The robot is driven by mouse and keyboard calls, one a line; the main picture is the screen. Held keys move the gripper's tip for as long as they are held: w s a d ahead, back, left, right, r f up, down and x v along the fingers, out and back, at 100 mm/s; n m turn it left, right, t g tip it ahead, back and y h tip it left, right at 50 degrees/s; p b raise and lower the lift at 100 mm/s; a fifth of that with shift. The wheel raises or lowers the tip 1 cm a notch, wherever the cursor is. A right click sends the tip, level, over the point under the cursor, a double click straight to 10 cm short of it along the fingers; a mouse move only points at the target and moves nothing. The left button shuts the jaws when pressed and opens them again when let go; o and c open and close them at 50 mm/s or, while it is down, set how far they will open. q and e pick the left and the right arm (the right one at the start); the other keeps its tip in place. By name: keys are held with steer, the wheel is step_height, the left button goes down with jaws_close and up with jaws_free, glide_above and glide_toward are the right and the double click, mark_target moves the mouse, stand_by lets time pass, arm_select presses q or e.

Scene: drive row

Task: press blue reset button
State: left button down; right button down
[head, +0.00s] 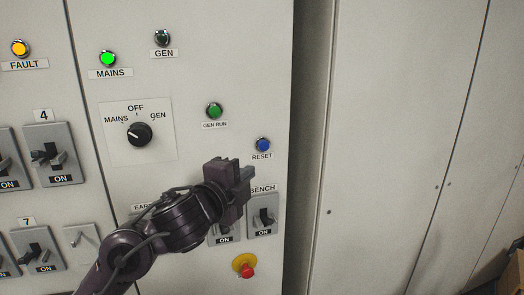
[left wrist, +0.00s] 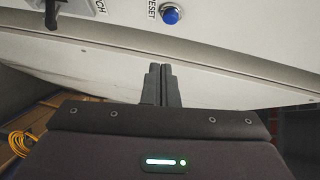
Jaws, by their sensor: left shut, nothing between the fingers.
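The blue reset button (head: 263,145) sits on the grey cabinet panel, above its RESET label. It also shows in the left wrist view (left wrist: 171,15), near the top edge and beyond the fingertips. My left gripper (head: 246,168) is in front of the panel, just below and left of the button in the head view. Its fingers are shut with nothing between them, and they also show in the left wrist view (left wrist: 161,70). In both views the fingertips look apart from the button. My right gripper is not in view.
A green GEN RUN button (head: 214,110) is up and left of the reset button. A BENCH switch (head: 264,217) and a red emergency knob on yellow (head: 246,268) are below. A rotary selector (head: 139,134) is left. Plain cabinet doors (head: 400,130) stand right, past a dark gap.

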arm_select(q)
steer(key=shift+s+d+r+m, duration=0.15)
steer(key=shift+s+r+m, duration=0.15)
steer(key=shift+r, duration=0.35)
steer(key=p, duration=0.3)
glide_toward(269, 145)
steer(key=d, duration=0.3)
steer(key=w, duration=0.1)
steer(key=w+p, duration=0.1)
steer(key=w, duration=0.3)
steer(key=shift+w+a+f+p, duration=0.1)
steer(key=shift+a+f+p, duration=0.2)
steer(key=shift+a+p, duration=0.1)
